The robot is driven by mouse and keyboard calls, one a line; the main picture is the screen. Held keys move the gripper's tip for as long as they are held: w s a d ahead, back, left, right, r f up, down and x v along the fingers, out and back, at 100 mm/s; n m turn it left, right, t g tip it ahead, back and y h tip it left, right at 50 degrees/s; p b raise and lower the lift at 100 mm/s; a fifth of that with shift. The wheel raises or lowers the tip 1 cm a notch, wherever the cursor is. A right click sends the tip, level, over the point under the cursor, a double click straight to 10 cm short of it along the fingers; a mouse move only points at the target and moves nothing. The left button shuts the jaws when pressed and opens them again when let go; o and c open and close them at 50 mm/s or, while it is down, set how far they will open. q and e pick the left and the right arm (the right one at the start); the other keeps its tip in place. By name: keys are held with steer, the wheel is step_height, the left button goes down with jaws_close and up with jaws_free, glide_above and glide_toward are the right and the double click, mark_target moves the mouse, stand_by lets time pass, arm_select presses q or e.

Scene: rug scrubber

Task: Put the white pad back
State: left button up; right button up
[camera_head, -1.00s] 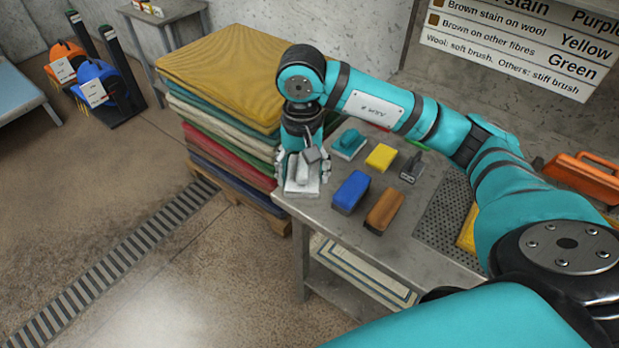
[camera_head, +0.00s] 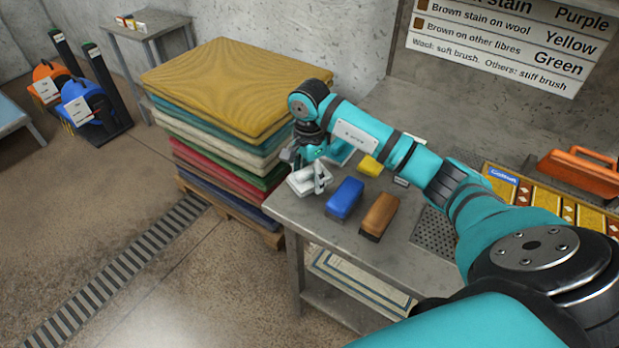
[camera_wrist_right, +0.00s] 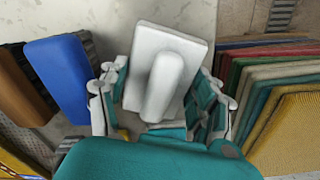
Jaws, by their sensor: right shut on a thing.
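The white pad (camera_head: 303,187), a flat white block with a raised white handle, is at the left corner of the grey table in the head view. In the right wrist view the white pad (camera_wrist_right: 150,40) lies between the fingers with its handle toward the camera. My right gripper (camera_head: 308,163) is shut on it; the wrist view shows its fingers (camera_wrist_right: 160,85) on both sides. I cannot tell whether the pad touches the tabletop. My left gripper is not in view.
On the grey table (camera_head: 345,245), a blue block (camera_head: 345,198) and a brown block (camera_head: 380,214) stand right of the pad. A yellow block (camera_head: 370,166) is behind, partly hidden by my arm. Folded rugs (camera_head: 225,85) are stacked close on the left.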

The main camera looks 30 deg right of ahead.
mark_target(309, 169)
steer(key=shift+f, duration=1.05)
steer(key=o, duration=0.6)
steer(key=shift+f, duration=0.1)
steer(key=o, duration=0.5)
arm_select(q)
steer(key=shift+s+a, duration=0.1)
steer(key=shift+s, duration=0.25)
arm_select(e)
steer(key=shift+r, duration=0.25)
arm_select(q)
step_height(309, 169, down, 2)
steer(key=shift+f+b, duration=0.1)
steer(key=shift+b, duration=1)
arm_select(e)
step_height(309, 169, up, 12)
